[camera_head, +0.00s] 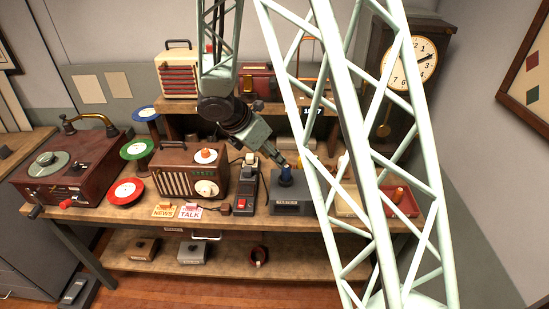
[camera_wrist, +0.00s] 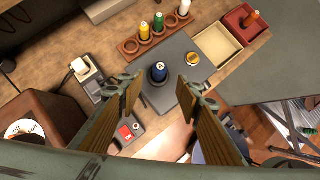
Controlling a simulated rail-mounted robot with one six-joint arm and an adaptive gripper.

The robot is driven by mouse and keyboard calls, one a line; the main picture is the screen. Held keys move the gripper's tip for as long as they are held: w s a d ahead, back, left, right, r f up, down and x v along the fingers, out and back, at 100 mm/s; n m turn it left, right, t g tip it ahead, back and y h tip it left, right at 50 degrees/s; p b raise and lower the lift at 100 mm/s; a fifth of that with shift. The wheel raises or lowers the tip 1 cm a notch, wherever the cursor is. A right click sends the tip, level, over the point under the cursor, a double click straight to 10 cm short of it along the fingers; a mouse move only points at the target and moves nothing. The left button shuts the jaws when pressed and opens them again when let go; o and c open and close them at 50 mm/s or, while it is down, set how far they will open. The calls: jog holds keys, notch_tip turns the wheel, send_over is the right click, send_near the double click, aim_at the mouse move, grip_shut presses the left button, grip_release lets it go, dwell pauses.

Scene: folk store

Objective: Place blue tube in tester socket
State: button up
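The blue tube (camera_wrist: 158,72) stands upright at the socket of the dark grey tester (camera_wrist: 182,48); I cannot tell how deep it sits. In the head view the blue tube (camera_head: 286,176) shows on top of the tester (camera_head: 291,207), which has a label on its front. My gripper (camera_wrist: 157,92) is open, with its wooden-faced fingers on either side of the tube and a gap to each. In the head view my gripper (camera_head: 279,160) is just above and beside the tube, partly hiding it.
A wooden rack (camera_wrist: 130,46) holds green, yellow and white tubes beyond the tester. A tan tray (camera_wrist: 216,50) and a red tray (camera_wrist: 236,22) with an orange tube stand to the right. A device with a red switch (camera_head: 241,203) and a radio (camera_head: 170,170) stand left.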

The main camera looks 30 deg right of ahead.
dwell(0.6)
jog(key=s+a+r+m+y, duration=0.2)
jog(key=s+r+m, duration=0.9)
jog(key=s+r, duration=0.8)
jog(key=s+a+r+m+t+y, duration=0.1)
jog(key=s+a+r+m, duration=0.3)
jog(key=s, duration=0.6)
jog(key=s+a+r+m+t+y, duration=0.1)
jog(key=s+a+r+m+y, duration=0.2)
jog(key=s, duration=0.6)
jog(key=shift+s+a+r+m, duration=0.4)
jog(key=shift+a+r+m, duration=0.65)
jog(key=shift+a+m, duration=0.75)
jog(key=shift+a, duration=0.2)
notch_tip(320, 180, down, 11)
jog(key=b, duration=1)
jog(key=shift+r+b, duration=0.2)
jog(key=shift+b, duration=0.15)
